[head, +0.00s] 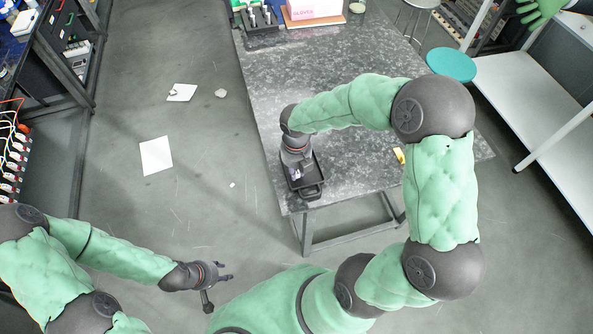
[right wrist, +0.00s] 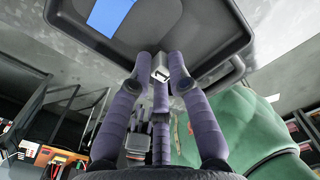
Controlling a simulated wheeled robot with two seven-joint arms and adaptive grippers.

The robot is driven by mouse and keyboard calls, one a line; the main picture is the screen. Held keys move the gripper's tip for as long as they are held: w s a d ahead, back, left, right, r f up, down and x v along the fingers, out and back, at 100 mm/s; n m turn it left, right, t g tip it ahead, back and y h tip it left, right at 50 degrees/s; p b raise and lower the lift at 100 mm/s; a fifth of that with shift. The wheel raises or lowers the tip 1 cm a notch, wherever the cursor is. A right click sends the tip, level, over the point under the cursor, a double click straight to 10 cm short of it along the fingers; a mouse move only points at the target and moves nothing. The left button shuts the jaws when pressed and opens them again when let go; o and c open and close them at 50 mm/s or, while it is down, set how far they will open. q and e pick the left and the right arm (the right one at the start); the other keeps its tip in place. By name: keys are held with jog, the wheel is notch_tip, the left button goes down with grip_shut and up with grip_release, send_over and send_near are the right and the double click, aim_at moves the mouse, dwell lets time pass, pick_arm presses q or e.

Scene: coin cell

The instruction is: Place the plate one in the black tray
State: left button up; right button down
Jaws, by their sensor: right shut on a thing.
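The black tray (head: 318,174) sits at the near left corner of the stone-topped table in the head view. Its dark wall (right wrist: 225,45) fills the upper part of the right wrist view. My right gripper (head: 297,172) is over the tray, pointing down. In the right wrist view my right gripper (right wrist: 162,78) is shut on plate one (right wrist: 160,67), a small grey metal piece marked "1". The plate is at the fingertips near the tray; I cannot tell whether it touches the tray. My left gripper (head: 224,278) is open and empty, over the floor away from the table.
A blue patch (right wrist: 112,15) shows inside the tray in the right wrist view. A small yellow item (head: 399,155) lies on the table to the right. A black rack (head: 260,22) and a pink box (head: 314,9) stand at the far end. The table's middle is clear.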

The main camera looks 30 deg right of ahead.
jog(key=shift+f, duration=0.15)
jog(key=c, duration=1.4)
grip_release()
jog(key=shift+c, duration=0.2)
notch_tip(320, 180, up, 12)
jog(key=p, duration=0.2)
jog(key=shift+p, duration=0.4)
